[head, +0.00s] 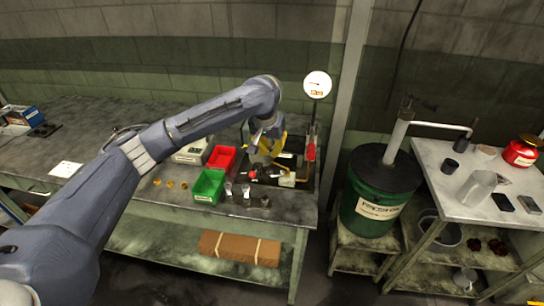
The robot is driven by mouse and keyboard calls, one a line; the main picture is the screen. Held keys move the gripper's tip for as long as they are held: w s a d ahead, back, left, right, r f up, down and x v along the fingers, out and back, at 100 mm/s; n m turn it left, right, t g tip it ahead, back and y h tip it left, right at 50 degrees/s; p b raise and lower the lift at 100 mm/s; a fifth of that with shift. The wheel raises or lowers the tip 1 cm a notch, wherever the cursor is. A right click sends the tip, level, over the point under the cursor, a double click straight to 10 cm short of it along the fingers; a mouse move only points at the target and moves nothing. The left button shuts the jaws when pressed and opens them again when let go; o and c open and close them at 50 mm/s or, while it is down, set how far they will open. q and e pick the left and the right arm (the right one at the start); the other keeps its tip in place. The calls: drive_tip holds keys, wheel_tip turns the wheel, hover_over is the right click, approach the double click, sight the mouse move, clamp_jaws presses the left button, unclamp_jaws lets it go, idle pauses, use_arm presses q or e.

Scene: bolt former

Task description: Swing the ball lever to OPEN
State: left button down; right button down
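A small red ball (252,173), which looks like the knob of the ball lever, shows low on the bench machine (287,178), just below my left gripper. The lever's rod and any OPEN marking are too small or hidden to read. My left gripper (259,157) points down over the left part of the machine and hides some of it. I cannot tell whether its fingers touch the ball or how far apart they are. A red upright handle (311,151) stands on the machine's right side, apart from the gripper. My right gripper is not in view.
A red bin (222,158) and a green bin (209,186) stand left of the machine. Small metal cups (246,191) stand near the bench's front edge. A round gauge (317,84) rises behind. A green drum (378,195) stands right. The bench's left part is mostly clear.

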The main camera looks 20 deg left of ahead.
use_arm(q)
drive_tip(key=x, duration=0.9)
drive_tip(key=shift+a+f, duration=0.1)
drive_tip(key=shift+f, duration=0.05)
